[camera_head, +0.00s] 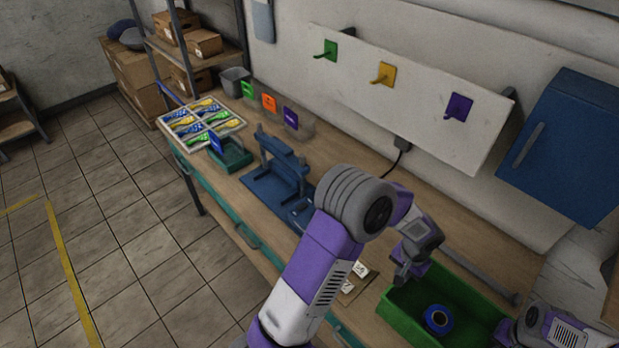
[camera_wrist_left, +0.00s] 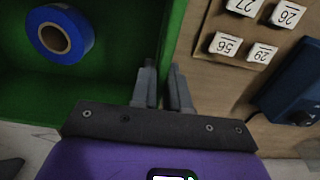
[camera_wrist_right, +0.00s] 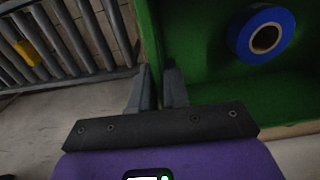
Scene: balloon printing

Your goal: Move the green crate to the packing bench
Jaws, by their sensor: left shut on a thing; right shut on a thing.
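The green crate (camera_head: 402,318) is at the front right of the bench in the head view, with a blue roll of tape (camera_head: 438,319) inside it. My left gripper (camera_head: 405,277) is shut on the crate's left wall; the left wrist view shows the fingers (camera_wrist_left: 163,88) on either side of the green wall (camera_wrist_left: 183,30). My right gripper (camera_wrist_right: 158,88) is shut on the opposite wall (camera_wrist_right: 150,35), seen in the right wrist view. In the head view the right fingertips are hard to make out at the lower right. I cannot tell whether the crate is resting or lifted.
A blue press-like fixture (camera_head: 278,180) stands mid-bench. Numbered white tags (camera_head: 355,272) lie beside the crate. A sectioned tray (camera_head: 172,130) of coloured packets is at the far end. A pegboard (camera_head: 400,85) and blue cabinet (camera_head: 565,145) are on the wall. The tiled floor at left is clear.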

